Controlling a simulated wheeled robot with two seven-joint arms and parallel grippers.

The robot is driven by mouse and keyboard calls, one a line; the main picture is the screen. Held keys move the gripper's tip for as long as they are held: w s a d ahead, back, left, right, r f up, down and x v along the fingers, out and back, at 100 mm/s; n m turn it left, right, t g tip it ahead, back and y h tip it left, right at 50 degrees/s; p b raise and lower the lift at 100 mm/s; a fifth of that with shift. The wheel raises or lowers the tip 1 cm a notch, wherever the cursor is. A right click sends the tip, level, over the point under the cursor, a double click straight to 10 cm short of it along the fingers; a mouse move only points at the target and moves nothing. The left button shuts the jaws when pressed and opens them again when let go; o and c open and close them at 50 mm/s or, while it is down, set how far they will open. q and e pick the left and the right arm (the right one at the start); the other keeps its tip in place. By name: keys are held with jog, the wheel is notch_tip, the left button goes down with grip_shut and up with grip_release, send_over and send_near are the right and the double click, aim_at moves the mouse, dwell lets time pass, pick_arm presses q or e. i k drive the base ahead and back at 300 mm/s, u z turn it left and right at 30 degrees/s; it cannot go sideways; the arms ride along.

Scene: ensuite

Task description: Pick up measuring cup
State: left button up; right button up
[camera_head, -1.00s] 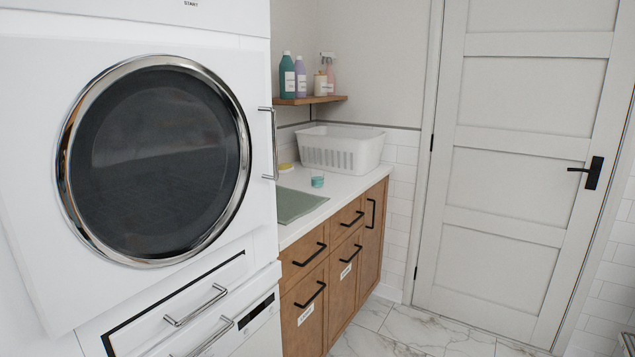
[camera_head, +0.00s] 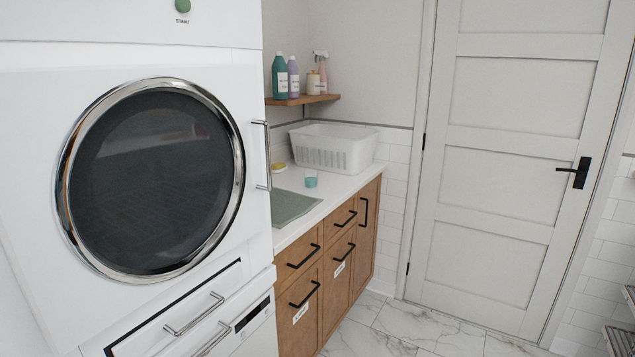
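A small teal cup (camera_head: 311,179), which looks like the measuring cup, stands on the white countertop (camera_head: 346,187) in front of the white basket. It is apart from the basket and from the green mat (camera_head: 291,207) at its left. Neither of my grippers shows in the head view.
A large white dryer (camera_head: 40,200) fills the left side and hides the counter's near left part. A white laundry basket (camera_head: 340,157) stands at the counter's back. Bottles (camera_head: 280,78) stand on a wooden shelf (camera_head: 303,99). A closed door (camera_head: 510,170) is at right; marble floor (camera_head: 410,322) is clear.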

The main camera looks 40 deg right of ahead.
aim_at(311, 175)
jog(key=z, duration=2.15)
jog(key=i, duration=3.45)
jog(key=u, duration=2.55)
